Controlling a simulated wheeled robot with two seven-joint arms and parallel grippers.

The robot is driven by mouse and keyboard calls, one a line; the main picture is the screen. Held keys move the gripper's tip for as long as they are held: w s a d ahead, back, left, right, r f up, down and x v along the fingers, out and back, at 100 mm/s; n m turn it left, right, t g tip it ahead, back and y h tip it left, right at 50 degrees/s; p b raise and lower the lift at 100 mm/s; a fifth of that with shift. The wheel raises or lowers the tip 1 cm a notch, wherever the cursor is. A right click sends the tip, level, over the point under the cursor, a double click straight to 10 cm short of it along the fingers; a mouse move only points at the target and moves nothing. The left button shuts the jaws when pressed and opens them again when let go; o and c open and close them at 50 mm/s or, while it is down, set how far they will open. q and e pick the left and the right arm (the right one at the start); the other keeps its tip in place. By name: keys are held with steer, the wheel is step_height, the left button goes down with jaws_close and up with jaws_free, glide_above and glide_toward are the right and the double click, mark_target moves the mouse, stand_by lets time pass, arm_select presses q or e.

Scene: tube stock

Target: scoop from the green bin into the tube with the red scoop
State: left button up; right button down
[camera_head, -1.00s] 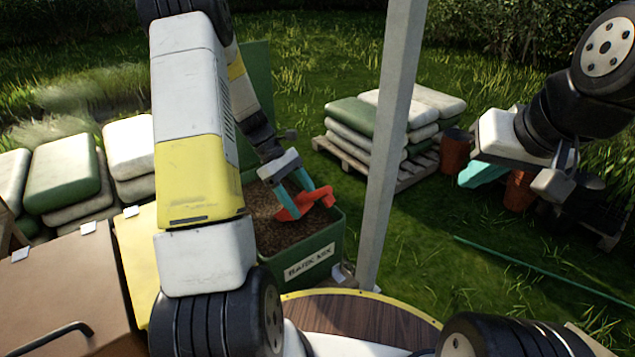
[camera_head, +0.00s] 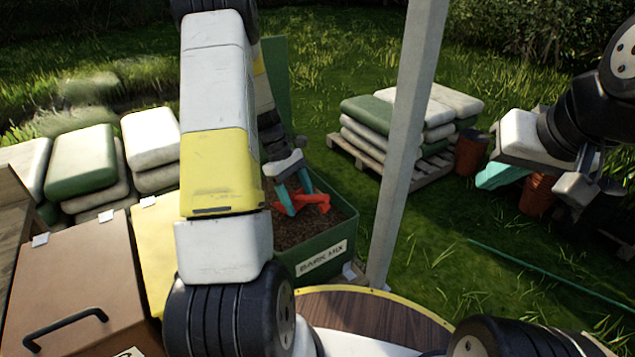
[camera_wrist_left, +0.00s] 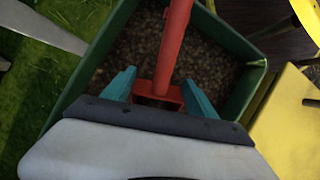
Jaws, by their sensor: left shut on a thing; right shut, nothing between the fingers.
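The green bin (camera_head: 330,250) is labelled "BARK MIX" and holds brown bark. It stands left of the grey post in the head view, and its rim also shows in the left wrist view (camera_wrist_left: 232,38). My left gripper (camera_head: 298,203) is shut on the red scoop (camera_head: 318,200) over the bark. In the left wrist view the scoop's red shaft (camera_wrist_left: 174,45) runs up between the teal fingers. The scoop's bowl is hidden there, so I cannot tell its load. My right gripper (camera_head: 500,178) is at the right, shut and empty. I cannot identify the tube.
A grey post (camera_head: 400,140) stands right of the bin. A pallet with stacked sacks (camera_head: 392,150) and terracotta pots (camera_head: 471,153) lie beyond. A brown lidded box (camera_head: 75,275) is at left. A round wooden top (camera_head: 375,312) is in front.

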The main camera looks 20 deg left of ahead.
arm_select(q)
steer(key=shift+r+t+y, duration=0.45)
steer(key=shift+t+y, duration=0.05)
steer(key=shift+y, duration=0.7)
steer(key=shift+w+a+r, duration=0.1)
steer(key=shift+a+r, duration=0.05)
steer(key=shift+r, duration=0.1)
steer(key=shift+y, duration=0.5)
steer(key=shift+s+d+r, duration=0.1)
steer(key=shift+d+r, duration=0.2)
steer(key=shift+r, duration=0.5)
steer(key=shift+s+d+r, duration=0.15)
steer(key=shift+d+r, duration=0.1)
steer(key=shift+r, duration=0.6)
steer(key=shift+s+d+r, duration=0.1)
steer(key=shift+d+r, duration=0.2)
steer(key=shift+r, duration=0.5)
steer(key=shift+t+y, duration=0.4)
steer(key=shift+y, duration=0.2)
steer(key=shift+s+d+r, duration=0.15)
steer(key=shift+d+r, duration=0.2)
steer(key=shift+r, duration=0.35)
steer(key=shift+s+d+r, duration=0.15)
steer(key=shift+d+r, duration=0.25)
steer(key=shift+r, duration=0.35)
steer(key=shift+s+d+r, duration=0.15)
steer(key=shift+d+r, duration=0.2)
steer(key=shift+r, duration=0.35)
